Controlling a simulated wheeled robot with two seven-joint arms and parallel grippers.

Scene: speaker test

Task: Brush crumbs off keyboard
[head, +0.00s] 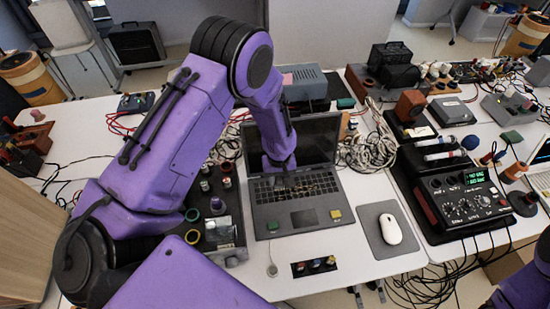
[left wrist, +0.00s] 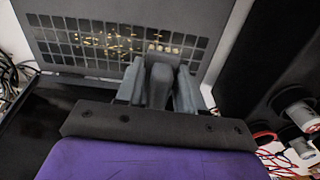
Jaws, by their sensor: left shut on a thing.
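An open dark grey laptop (head: 268,222) stands on the white table with its keyboard (head: 265,192) facing up. Yellow-brown crumbs (head: 300,188) lie scattered over the keys; they also show in the left wrist view (left wrist: 110,42). My left gripper (head: 280,163) hangs over the back of the keyboard, in front of the screen. In the left wrist view its fingers (left wrist: 158,88) are shut on a grey block-like thing (left wrist: 159,84), likely the brush. Its bristles are hidden, and I cannot tell whether it touches the keys. My right gripper is out of view.
A white mouse (head: 390,229) lies on a grey pad (head: 382,247) right of the laptop. A black instrument (head: 470,205) with a lit display stands further right. Small jars and rings (head: 217,205) crowd the laptop's left side.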

